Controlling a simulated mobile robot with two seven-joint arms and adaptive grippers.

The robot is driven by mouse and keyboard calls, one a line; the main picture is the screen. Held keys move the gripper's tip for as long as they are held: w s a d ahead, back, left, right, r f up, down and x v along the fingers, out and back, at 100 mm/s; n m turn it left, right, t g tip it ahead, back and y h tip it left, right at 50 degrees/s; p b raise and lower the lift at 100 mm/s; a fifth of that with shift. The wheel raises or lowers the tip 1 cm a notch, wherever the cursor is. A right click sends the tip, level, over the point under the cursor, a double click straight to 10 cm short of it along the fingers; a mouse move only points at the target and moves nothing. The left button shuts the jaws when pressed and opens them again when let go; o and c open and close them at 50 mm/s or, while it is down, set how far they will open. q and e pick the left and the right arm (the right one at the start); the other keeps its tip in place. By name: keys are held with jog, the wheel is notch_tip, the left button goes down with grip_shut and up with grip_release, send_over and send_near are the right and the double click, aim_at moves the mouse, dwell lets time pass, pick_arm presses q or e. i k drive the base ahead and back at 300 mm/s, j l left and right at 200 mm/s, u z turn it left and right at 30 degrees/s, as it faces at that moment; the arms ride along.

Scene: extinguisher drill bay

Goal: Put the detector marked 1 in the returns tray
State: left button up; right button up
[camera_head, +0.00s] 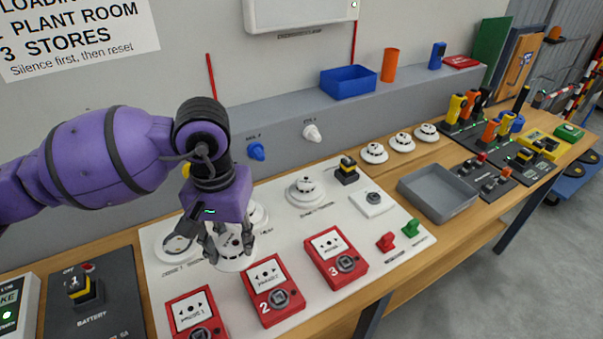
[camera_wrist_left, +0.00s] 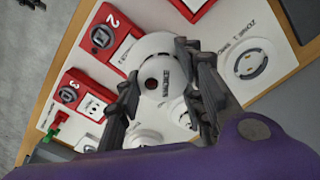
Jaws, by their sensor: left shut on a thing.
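My left gripper (camera_head: 230,238) is over the white panel, its fingers shut on a round white smoke detector (camera_head: 229,252). In the left wrist view, this detector (camera_wrist_left: 154,82) sits between the fingertips of the gripper (camera_wrist_left: 158,100), with a wider white disc behind it. I cannot read a number 1 on it, nor tell whether it is clear of the panel. The flat white base marked zone 1 (camera_head: 177,246) is left of the gripper and looks empty; it also shows in the left wrist view (camera_wrist_left: 251,66). A grey open tray (camera_head: 437,192) stands empty right of the panel; no returns label is readable.
Red call points, including 2 (camera_head: 272,291) and 3 (camera_head: 336,257), line the panel's front. Another detector (camera_head: 305,189) sits on the panel. Spare detectors (camera_head: 374,153) stand in a row behind the grey tray. A blue bin (camera_head: 347,79) is on the ledge.

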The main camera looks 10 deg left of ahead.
aim_at(435, 197)
jog(key=z, duration=1.4)
jog(key=i+z, duration=0.15)
jog(key=i, duration=0.2)
jog(key=i+j+z, duration=0.1)
jog(key=i, duration=0.25)
